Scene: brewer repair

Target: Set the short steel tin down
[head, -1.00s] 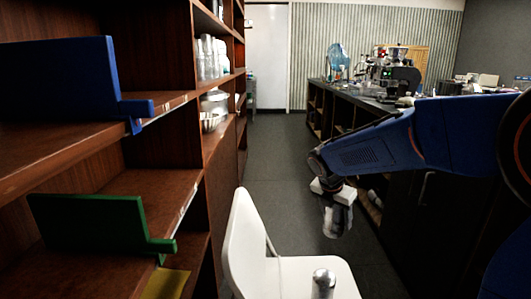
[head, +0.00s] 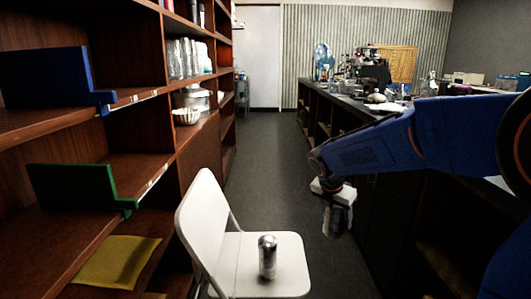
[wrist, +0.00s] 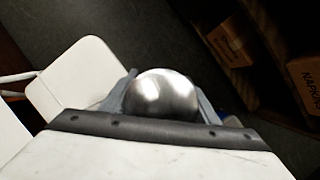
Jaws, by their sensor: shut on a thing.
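My gripper (head: 335,218) hangs at the end of the blue arm, over the floor to the right of the white folding chair. In the wrist view my gripper (wrist: 163,98) is shut on a steel tin (wrist: 162,94), whose round shiny face shows between the two fingers. The tin's lower part is hidden. In the head view the fingers are small and dark, and the tin is hard to make out there. Another shiny steel cylinder (head: 267,257) stands upright on the chair seat (head: 290,272), apart from my gripper.
Wooden shelves at the left hold a blue bookend (head: 45,77), a green bookend (head: 72,188) and a yellow cloth (head: 117,262). A dark counter (head: 345,103) with equipment runs along the right. Bare grey floor (head: 270,160) lies between them. Cardboard boxes (wrist: 230,43) show in the wrist view.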

